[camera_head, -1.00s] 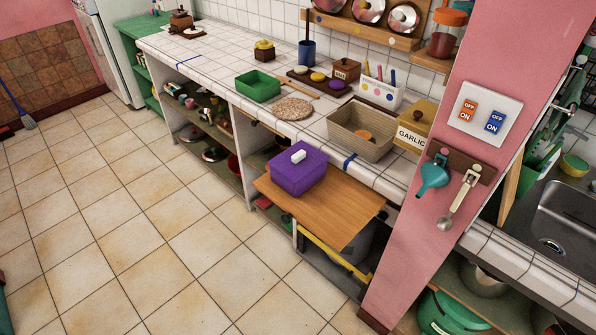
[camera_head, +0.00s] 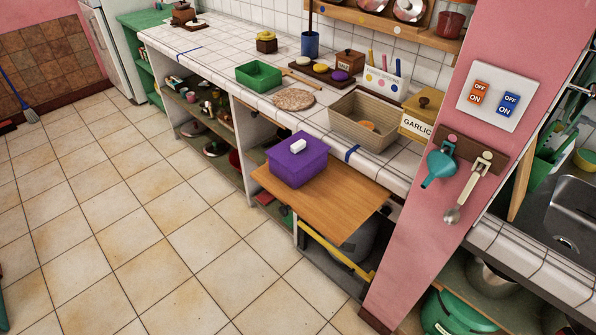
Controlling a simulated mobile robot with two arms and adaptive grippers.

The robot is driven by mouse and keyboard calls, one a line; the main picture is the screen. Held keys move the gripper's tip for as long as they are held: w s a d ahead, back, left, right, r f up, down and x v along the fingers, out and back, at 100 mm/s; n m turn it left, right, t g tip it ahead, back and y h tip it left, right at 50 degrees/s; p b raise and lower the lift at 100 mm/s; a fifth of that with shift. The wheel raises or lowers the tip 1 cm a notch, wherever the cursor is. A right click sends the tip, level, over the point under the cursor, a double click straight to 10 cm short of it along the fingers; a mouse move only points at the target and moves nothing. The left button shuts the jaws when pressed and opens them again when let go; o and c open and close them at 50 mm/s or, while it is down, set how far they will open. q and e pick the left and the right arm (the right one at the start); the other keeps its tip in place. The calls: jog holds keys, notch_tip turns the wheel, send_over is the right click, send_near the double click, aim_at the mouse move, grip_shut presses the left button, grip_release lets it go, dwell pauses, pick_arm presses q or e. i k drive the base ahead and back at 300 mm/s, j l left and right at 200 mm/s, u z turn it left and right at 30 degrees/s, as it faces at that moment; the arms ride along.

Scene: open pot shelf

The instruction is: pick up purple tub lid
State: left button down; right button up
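The purple tub (camera_head: 296,170) sits on a pull-out wooden board (camera_head: 345,207) below the counter's front edge. Its purple lid (camera_head: 306,152) is on top, with a small white handle (camera_head: 297,146). The lid looks closed on the tub. Neither of my grippers shows in the head view. Only a small teal sliver is at the lower left edge, and I cannot tell what it is.
The tiled counter (camera_head: 222,62) runs behind the tub, with a green tray (camera_head: 259,75), a wicker basket (camera_head: 364,122) and a garlic box (camera_head: 421,115). A pink pillar (camera_head: 425,235) stands to the right. The tiled floor (camera_head: 150,215) in front is clear.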

aim_at(300, 149)
jog(key=i+j+z, duration=0.25)
jog(key=j, duration=0.4)
jog(key=i+j+z, duration=0.1)
jog(key=i+j, duration=0.15)
jog(key=i+j+z, duration=0.1)
jog(key=j, duration=0.4)
jog(key=i+j+z, duration=0.15)
jog(key=j, duration=0.2)
